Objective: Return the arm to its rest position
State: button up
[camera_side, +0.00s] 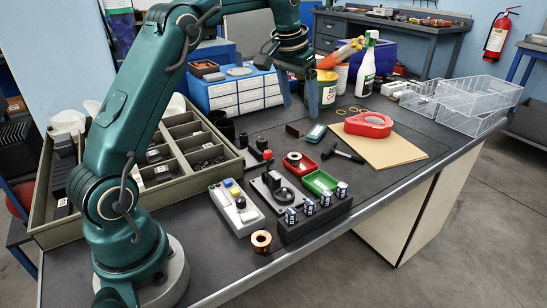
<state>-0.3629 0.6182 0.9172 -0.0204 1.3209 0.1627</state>
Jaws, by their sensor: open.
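My gripper (307,92) hangs at the end of my teal arm, in the upper middle of the side view. Its fingers point down and are apart, with nothing seen between them. It is above the bench (389,186), in front of the blue drawer cabinet and to the left of the containers at the back. My arm rises from its base at the lower left and reaches over toward the right.
A divided tray (188,141) stands left. A black block with several cylinders (314,216), a grey box with buttons (237,207), a red dish (299,163) and a green dish (320,182) crowd the front middle. Wire baskets (479,100) stand right.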

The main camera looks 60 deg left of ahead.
jog(key=s+d+r+m+t, duration=0.2)
jog(key=s+d+r, duration=0.6)
jog(key=s+d, duration=0.3)
jog(key=s+d+f+h, duration=0.1)
jog(key=s+d+f, duration=0.2)
jog(key=s+f, duration=0.6)
jog(key=s, duration=0.3)
jog(key=shift+s+f+t, duration=0.25)
jog(key=shift+t, duration=0.05)
